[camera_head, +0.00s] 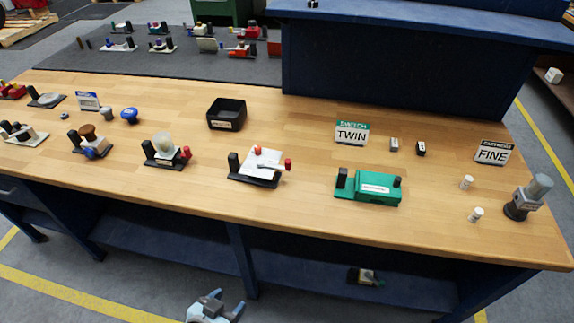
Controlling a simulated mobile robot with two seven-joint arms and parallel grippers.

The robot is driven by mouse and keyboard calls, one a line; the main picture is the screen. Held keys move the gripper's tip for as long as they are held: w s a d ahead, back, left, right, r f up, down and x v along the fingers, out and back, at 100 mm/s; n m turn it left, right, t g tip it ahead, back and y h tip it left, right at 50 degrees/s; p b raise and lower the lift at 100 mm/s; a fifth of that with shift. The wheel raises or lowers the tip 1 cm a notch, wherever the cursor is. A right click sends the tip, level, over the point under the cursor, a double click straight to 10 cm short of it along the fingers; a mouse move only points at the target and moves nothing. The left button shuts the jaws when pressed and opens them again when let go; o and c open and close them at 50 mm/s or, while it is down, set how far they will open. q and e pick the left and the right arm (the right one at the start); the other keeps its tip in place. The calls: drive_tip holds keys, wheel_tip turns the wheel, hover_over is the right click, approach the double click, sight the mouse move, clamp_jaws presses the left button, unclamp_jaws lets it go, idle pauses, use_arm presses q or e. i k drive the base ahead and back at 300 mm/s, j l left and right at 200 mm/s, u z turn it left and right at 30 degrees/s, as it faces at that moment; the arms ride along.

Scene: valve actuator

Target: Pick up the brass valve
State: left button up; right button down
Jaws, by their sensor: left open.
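I cannot tell for certain which thing is the brass valve. A device with a brown, round knob (88,131) stands on a dark base at the left of the wooden bench top. A small device with a pale tan body (367,276) sits on the lower shelf, too small to make out. My left gripper (229,299) is at the bottom edge of the view, in front of the bench and below its top. It is open and its jaws look empty. It is apart from both devices. My right gripper is not in view.
The bench top (300,211) holds a black bin (226,114), a green device (370,188), a clear-domed device (163,148), a grey-topped device (527,197) and the TWIN (352,132) and FINE (493,152) signs. A bench leg (241,258) stands beside my gripper. Wood around the bin is clear.

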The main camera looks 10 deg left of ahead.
sight(249, 172)
drive_tip(key=i+j, duration=0.45)
drive_tip(key=j, duration=0.25)
drive_tip(key=i+j, duration=0.25)
drive_tip(key=j, duration=0.1)
